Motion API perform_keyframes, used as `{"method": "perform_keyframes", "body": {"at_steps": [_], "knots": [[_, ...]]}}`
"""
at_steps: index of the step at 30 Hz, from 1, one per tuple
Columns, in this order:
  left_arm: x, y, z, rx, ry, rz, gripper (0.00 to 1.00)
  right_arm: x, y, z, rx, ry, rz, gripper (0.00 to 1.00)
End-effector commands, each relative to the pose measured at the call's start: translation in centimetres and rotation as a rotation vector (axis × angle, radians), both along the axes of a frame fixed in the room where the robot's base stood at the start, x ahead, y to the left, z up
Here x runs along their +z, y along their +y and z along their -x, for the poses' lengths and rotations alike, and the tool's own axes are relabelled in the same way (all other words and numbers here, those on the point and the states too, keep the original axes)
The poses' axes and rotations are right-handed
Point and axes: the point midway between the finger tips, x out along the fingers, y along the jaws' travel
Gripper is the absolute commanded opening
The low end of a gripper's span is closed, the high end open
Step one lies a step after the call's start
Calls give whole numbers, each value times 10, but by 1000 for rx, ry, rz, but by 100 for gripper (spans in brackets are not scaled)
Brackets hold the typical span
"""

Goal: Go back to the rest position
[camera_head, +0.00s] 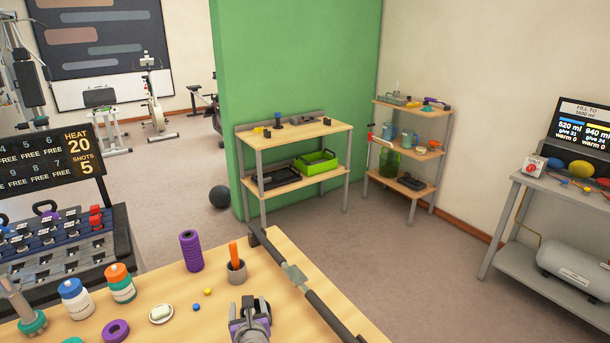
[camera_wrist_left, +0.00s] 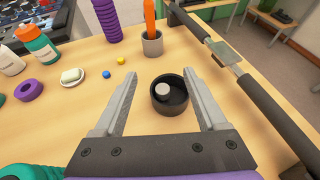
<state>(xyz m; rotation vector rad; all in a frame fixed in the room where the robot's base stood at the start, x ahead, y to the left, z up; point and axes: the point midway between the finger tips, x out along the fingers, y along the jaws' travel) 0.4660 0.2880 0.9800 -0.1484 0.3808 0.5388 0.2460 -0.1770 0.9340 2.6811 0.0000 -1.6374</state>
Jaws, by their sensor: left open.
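My left gripper (camera_head: 249,304) is over the wooden table at the bottom middle of the head view. In the left wrist view its two fingers (camera_wrist_left: 159,74) are spread wide with nothing gripped. A small black round cup (camera_wrist_left: 170,95) with a pale grey piece in it shows between the fingers. It appears to stand on the table; whether the fingers are level with it I cannot tell. My right gripper is not in view.
A grey cup with an orange stick (camera_head: 236,270) and a purple roller (camera_head: 191,251) stand ahead. A dark bar (camera_head: 300,278) lies along the table's right side. Bottles (camera_head: 120,284), a soap dish (camera_head: 161,314) and a purple ring (camera_head: 115,331) are at left.

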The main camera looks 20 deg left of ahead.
Motion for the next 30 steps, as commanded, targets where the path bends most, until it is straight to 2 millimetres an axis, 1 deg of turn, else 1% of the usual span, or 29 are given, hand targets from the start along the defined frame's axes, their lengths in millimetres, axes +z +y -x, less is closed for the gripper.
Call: {"method": "perform_keyframes", "body": {"at_steps": [2, 4, 5, 8, 9, 11, 12, 14, 15, 18, 21, 24, 27, 30], "knots": [[1, -1, 10, 52, -30, 108, 74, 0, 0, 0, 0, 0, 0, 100], [0, -3, 25, 142, -79, 278, 74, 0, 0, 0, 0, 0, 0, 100], [-2, -5, 33, 193, -103, 369, 74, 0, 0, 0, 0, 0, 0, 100], [-7, -14, 65, 404, -195, 715, 74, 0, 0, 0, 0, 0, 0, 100], [-10, -19, 79, 501, -231, 855, 74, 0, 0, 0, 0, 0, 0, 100], [-16, -28, 100, 654, -282, 1058, 74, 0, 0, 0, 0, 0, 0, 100], [-19, -35, 114, 762, -315, 1187, 74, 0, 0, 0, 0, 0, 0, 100], [-25, -47, 135, 932, -361, 1370, 74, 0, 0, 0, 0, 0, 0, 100], [-29, -55, 148, 1048, -388, 1482, 74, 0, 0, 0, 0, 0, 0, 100], [-37, -76, 178, 1330, -445, 1710, 74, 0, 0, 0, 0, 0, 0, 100], [-42, -93, 200, 1565, -485, 1858, 74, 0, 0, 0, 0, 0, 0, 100], [-45, -105, 214, 1728, -508, 1939, 74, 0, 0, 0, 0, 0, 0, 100], [-46, -111, 220, 1808, -520, 1974, 74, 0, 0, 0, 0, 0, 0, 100], [-46, -112, 221, 1827, -525, 1980, 74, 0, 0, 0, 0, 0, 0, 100]]}}
